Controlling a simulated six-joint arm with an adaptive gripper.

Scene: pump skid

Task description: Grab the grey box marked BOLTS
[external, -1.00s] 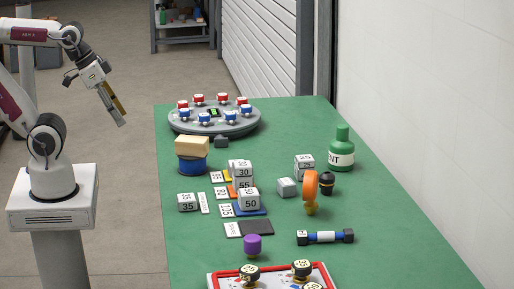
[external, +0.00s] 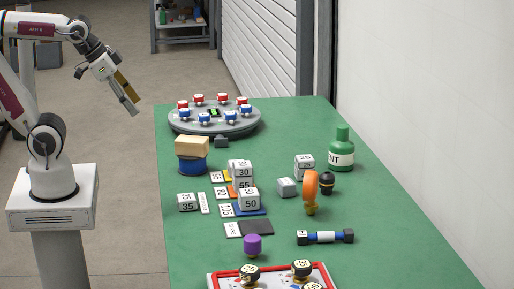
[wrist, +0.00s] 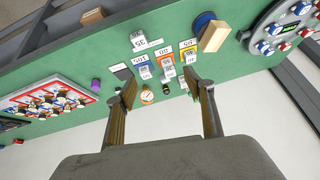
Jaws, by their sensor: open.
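No marking BOLTS can be read in either view. A small plain grey box (external: 287,187) sits on the green table, left of an orange disc-shaped thing; its marking is too small to read. Other light grey blocks carry numbers, such as one (external: 304,166) behind it and one (external: 187,202) at the left. My gripper (external: 128,98) is in the air left of the table, clear of all these things. In the wrist view my gripper (wrist: 161,82) shows its two fingers spread apart with nothing between them, pointing toward the table from a distance.
A turntable (external: 213,121) with red and blue pieces stands at the back. A green bottle (external: 342,150) stands at the right, near a black weight (external: 327,183). A dumbbell (external: 325,237) and purple knob (external: 252,245) are nearer. The table's right front is clear.

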